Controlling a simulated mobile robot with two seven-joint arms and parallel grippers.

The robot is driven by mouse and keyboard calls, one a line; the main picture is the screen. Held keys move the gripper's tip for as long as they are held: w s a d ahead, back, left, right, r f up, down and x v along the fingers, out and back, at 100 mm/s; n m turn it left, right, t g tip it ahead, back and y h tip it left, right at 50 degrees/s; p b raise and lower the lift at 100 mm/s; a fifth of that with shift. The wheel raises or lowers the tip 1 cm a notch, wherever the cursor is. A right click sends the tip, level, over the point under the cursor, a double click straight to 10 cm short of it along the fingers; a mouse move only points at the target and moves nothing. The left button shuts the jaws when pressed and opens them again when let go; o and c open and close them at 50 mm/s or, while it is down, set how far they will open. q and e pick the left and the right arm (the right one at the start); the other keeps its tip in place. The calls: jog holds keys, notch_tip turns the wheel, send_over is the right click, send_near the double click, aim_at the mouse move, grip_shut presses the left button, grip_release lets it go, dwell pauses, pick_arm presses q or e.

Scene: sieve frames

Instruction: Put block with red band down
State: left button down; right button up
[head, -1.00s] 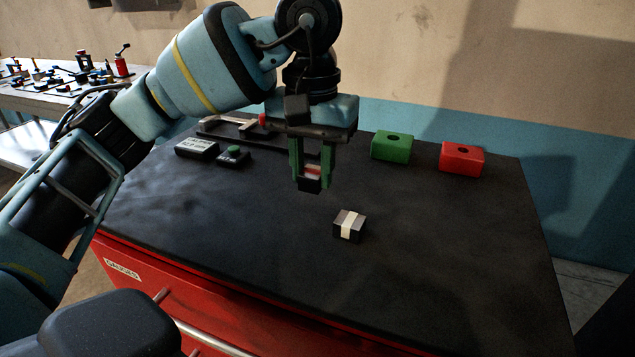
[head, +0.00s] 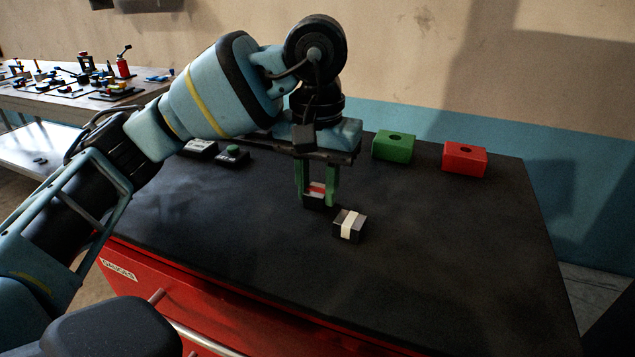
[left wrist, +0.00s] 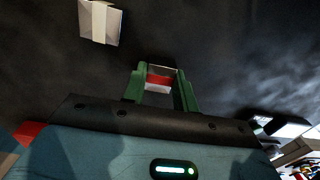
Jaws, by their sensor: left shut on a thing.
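My left gripper (head: 317,188) has green fingers pointing down and is shut on the block with red band (head: 315,201), a dark block with a red and pale stripe. The block is low over the black table top, behind and left of another block; I cannot tell whether it touches the surface. In the left wrist view the banded block (left wrist: 159,79) sits between the green fingers (left wrist: 160,88). The other block, with a cream band (head: 349,226), stands on the table, apart from the gripper; it also shows in the left wrist view (left wrist: 100,22). My right gripper is not in view.
A green box (head: 393,147) and a red box (head: 465,159), each with a dark hole on top, stand at the back right. The table's (head: 440,260) right and front areas are clear.

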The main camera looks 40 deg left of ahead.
aim_at(317, 190)
pick_arm(q)
jog(key=c, duration=1.1)
grip_release()
notch_tip(317, 190, up, 12)
jog(key=p, duration=0.3)
jog(key=shift+o, duration=0.4)
jog(key=shift+r, duration=0.15)
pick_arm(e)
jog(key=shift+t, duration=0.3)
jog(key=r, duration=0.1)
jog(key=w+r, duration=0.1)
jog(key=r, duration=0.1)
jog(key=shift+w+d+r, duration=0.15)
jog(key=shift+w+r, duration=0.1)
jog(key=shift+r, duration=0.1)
